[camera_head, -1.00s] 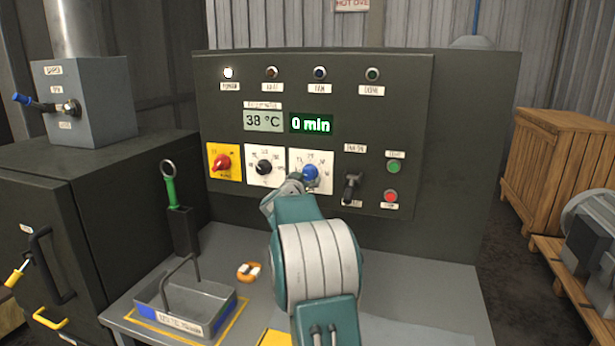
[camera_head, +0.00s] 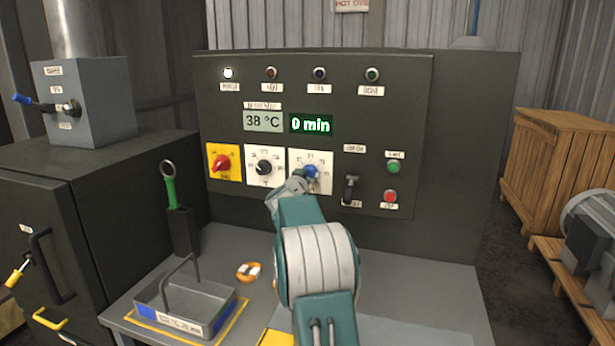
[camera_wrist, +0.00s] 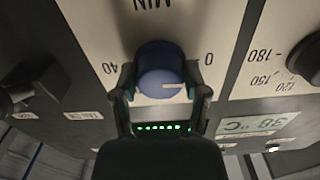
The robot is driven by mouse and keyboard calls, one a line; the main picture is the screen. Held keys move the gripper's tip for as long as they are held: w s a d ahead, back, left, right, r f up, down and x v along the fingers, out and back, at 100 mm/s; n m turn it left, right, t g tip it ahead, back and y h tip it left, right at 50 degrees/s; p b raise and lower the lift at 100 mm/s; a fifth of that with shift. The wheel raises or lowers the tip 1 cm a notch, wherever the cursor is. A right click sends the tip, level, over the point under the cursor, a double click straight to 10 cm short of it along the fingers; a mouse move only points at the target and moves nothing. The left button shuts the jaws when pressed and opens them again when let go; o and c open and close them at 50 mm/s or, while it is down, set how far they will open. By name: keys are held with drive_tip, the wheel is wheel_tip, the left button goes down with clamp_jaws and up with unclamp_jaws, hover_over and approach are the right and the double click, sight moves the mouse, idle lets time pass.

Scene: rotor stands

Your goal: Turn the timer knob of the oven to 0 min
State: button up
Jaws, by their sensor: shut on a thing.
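The blue timer knob (camera_wrist: 160,66) sits on a white dial plate (camera_wrist: 100,22), which appears upside down in the wrist view with "0" on the right and "40" on the left. The knob's white pointer line points right, towards the 0 side. My gripper (camera_wrist: 160,76) is shut on the knob, one finger on each side. In the head view the knob (camera_head: 311,173) is partly hidden behind my wrist. The green timer display (camera_head: 311,124) on the oven panel (camera_head: 225,110) reads "0 min".
Left of the timer are a black-knob dial (camera_head: 264,167) and a red switch on yellow (camera_head: 222,163). To its right are a black lever (camera_head: 350,188), a green button (camera_head: 393,167) and a red button (camera_head: 390,196). A tray (camera_head: 190,304) stands on the bench.

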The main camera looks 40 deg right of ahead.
drive_tip(key=shift+w+n, duration=0.1)
drive_tip(key=shift+n, duration=0.4)
drive_tip(key=o, duration=1.1)
drive_tip(key=shift+o, duration=0.2)
drive_tip(key=v, duration=1.2)
drive_tip(key=shift+f, duration=0.1)
